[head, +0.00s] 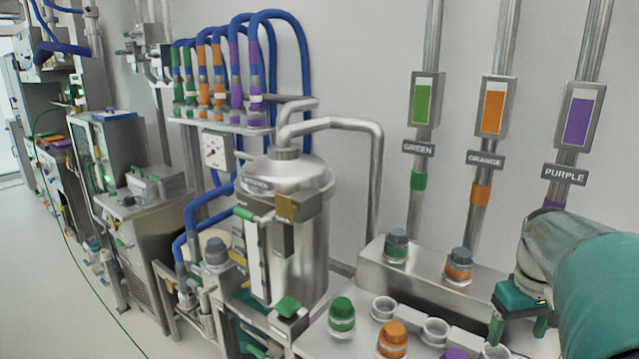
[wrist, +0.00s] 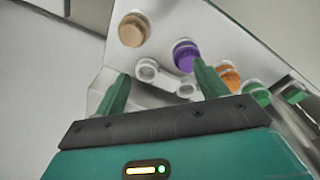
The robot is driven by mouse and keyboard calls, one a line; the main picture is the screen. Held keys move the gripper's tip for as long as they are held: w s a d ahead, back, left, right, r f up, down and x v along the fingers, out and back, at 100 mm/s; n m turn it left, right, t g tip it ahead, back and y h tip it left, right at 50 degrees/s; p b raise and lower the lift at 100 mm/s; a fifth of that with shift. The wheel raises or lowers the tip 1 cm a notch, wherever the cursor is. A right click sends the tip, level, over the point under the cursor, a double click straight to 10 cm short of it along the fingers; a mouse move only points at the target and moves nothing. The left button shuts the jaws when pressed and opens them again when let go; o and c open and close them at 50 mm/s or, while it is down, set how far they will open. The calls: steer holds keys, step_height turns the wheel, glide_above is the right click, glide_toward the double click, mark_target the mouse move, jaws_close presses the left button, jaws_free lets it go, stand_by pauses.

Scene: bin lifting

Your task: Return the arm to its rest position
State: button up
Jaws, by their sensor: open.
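My gripper (head: 518,326) shows at the lower right of the head view, at the end of my teal and grey arm. It is over the right side of a metal bench (head: 375,274) with coloured caps. In the wrist view my gripper (wrist: 160,84) has its two green fingers spread apart, with nothing held between them. Beyond the fingers are a purple cap (wrist: 186,54), an empty socket (wrist: 146,70) and an orange cap (wrist: 229,76). My arm hides part of the bench's right side in the head view.
A steel tank (head: 300,235) with a bent pipe stands left of the bench. Green (head: 423,103), orange (head: 493,108) and purple (head: 577,118) labelled pipes run up the wall behind. Blue hoses (head: 287,22) loop above the tank. Open floor (head: 60,270) lies at the far left.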

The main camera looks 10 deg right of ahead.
steer(key=s+a+t, duration=0.2)
steer(key=a, duration=1.2)
steer(key=s+a+n+t, duration=0.1)
steer(key=s+a+t, duration=0.2)
steer(key=a, duration=1.2)
steer(key=shift+n+y, duration=0.3)
steer(key=shift+y, duration=0.1)
